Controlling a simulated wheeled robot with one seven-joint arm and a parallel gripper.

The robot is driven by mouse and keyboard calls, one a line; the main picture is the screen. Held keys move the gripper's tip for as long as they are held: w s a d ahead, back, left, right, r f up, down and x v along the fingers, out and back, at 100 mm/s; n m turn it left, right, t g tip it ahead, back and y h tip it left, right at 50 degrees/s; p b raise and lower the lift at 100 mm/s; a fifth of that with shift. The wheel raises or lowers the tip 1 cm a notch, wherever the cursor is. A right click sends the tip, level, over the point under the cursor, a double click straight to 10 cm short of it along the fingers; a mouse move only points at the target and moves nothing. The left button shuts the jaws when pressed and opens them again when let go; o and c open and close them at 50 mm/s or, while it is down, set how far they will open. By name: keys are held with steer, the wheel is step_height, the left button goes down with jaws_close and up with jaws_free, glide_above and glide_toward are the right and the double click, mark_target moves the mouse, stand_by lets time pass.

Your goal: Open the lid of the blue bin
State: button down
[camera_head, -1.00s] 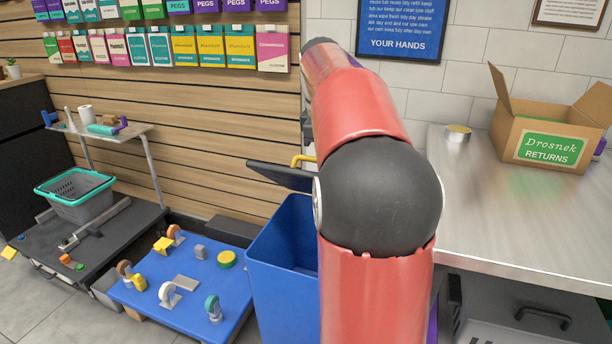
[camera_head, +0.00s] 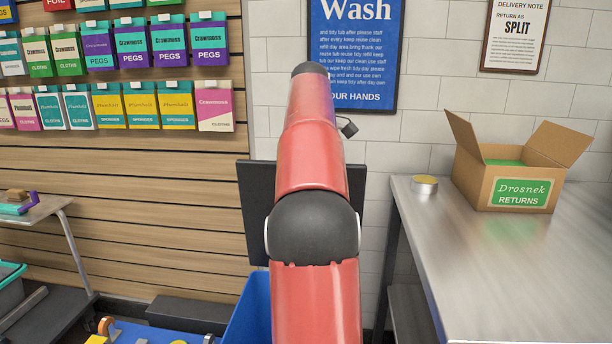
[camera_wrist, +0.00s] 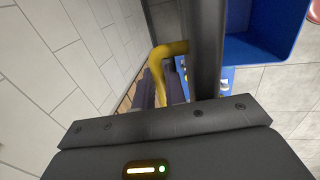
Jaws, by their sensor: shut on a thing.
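The blue bin (camera_head: 248,312) stands low in the head view, partly hidden behind my red arm. Its dark lid (camera_head: 252,205) stands up about vertical behind the arm, raised clear of the bin's mouth. In the wrist view the lid (camera_wrist: 204,50) shows nearly edge-on as a dark band, with the open blue bin (camera_wrist: 240,50) to its right. The yellow handle (camera_wrist: 168,49) sticks out from the lid's left side. My gripper (camera_wrist: 162,86) is shut on this handle, with a finger on each side. My arm hides the gripper in the head view.
A tiled wall (camera_head: 425,110) is close behind the lid. A blue platform (camera_head: 140,332) with small items lies left of the bin.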

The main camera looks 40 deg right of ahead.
steer(key=shift+w+d+f, duration=0.25)
steer(key=shift+d+f, duration=0.05)
steer(key=shift+f, duration=0.1)
steer(key=c, duration=1.8)
jaws_free()
steer(key=shift+o, duration=0.2)
steer(key=shift+r, duration=0.15)
steer(key=shift+r, duration=0.1)
